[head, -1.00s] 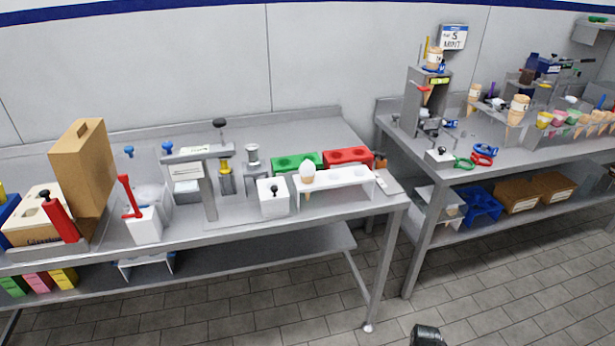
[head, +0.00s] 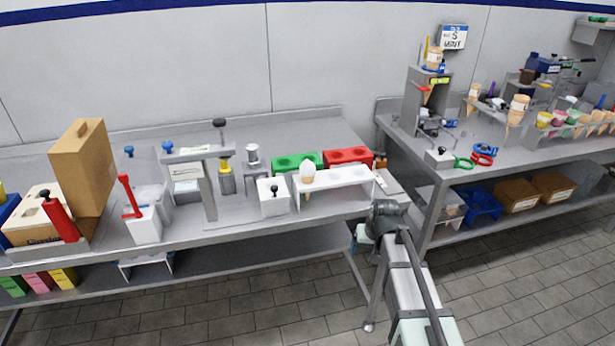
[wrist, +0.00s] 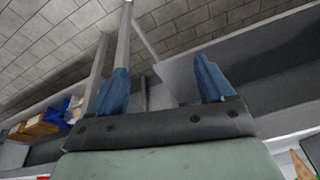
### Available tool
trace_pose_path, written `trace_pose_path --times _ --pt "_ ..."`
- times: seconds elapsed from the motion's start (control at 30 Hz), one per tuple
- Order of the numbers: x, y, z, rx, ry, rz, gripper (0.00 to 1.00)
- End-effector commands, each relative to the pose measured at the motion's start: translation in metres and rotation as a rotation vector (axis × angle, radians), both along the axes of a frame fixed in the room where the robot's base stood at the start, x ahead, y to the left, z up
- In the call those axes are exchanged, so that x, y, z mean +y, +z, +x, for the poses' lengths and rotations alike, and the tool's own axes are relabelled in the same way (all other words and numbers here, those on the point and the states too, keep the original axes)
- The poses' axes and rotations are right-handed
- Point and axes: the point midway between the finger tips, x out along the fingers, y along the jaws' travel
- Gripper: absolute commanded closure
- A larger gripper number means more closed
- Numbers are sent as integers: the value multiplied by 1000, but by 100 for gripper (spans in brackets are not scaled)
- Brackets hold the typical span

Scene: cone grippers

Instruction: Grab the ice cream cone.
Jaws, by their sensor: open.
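The ice cream cone (head: 307,172) with a white scoop stands upright in a white holder (head: 345,176) near the front right of the left table. My gripper is mostly hidden behind my arm in the head view, low and to the right of the holder, in front of the table's right end. In the wrist view my gripper (wrist: 161,90) has its two blue fingers spread apart with nothing between them. A brown cone-like shape (wrist: 303,165) shows at the lower right corner of the wrist view; I cannot tell whether it is the same cone.
Green (head: 297,161) and red (head: 348,157) trays sit behind the holder. A white box with a black knob (head: 272,196) stands left of it. A second table (head: 480,180) with more cones is at right. The table legs and lower shelf (head: 270,245) are near my arm.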

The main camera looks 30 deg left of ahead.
Motion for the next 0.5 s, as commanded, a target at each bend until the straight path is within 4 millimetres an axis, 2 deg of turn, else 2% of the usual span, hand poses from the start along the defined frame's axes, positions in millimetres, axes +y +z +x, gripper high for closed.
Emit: trace_pose_path --times 0.03,0.2,0.5 --pt "16 21 8 -18 16 16 19" --pt "58 85 22 -65 72 63 19" --pt "118 201 36 -134 198 131 19"
